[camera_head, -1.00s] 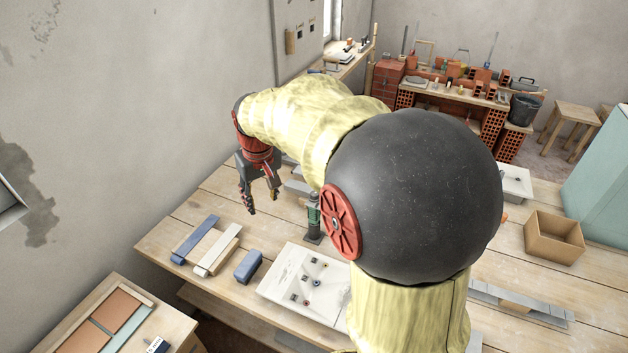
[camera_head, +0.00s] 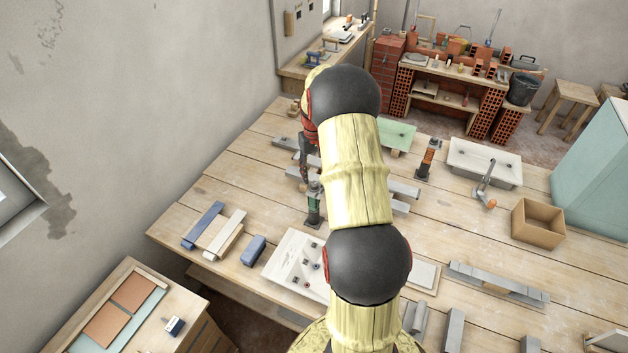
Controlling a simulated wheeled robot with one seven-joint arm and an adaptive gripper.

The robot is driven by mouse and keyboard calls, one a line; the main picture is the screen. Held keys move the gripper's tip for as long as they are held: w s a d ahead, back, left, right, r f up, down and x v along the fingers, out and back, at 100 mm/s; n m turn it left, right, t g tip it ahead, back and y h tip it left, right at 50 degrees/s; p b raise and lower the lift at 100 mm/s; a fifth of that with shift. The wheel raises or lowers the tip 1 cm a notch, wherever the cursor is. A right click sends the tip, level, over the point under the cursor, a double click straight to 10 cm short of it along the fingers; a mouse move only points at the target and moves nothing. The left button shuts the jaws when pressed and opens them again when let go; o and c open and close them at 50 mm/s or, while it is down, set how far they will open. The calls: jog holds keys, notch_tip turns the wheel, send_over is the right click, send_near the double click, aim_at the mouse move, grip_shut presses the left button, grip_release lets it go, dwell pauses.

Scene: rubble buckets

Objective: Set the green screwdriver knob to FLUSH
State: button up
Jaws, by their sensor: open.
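The green screwdriver (camera_head: 314,207) stands upright on the wooden table, left of my arm. Its knob is too small to read, and no FLUSH mark can be made out. My gripper (camera_head: 304,168) is open, with its dark fingers pointing down. In the picture it is just above and slightly left of the screwdriver's top; I cannot tell whether they touch. My arm hides part of the gripper and the table just right of the screwdriver.
A white panel with small fittings (camera_head: 286,268) lies in front of the screwdriver. Left are a blue block (camera_head: 253,250) and boards (camera_head: 215,230). An orange-handled tool (camera_head: 427,160), a white basin (camera_head: 486,155) and a cardboard box (camera_head: 538,222) are at right.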

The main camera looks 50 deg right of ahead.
aim_at(314, 184)
jog(key=shift+f, duration=2.4)
jog(key=c, duration=0.3)
grip_shut()
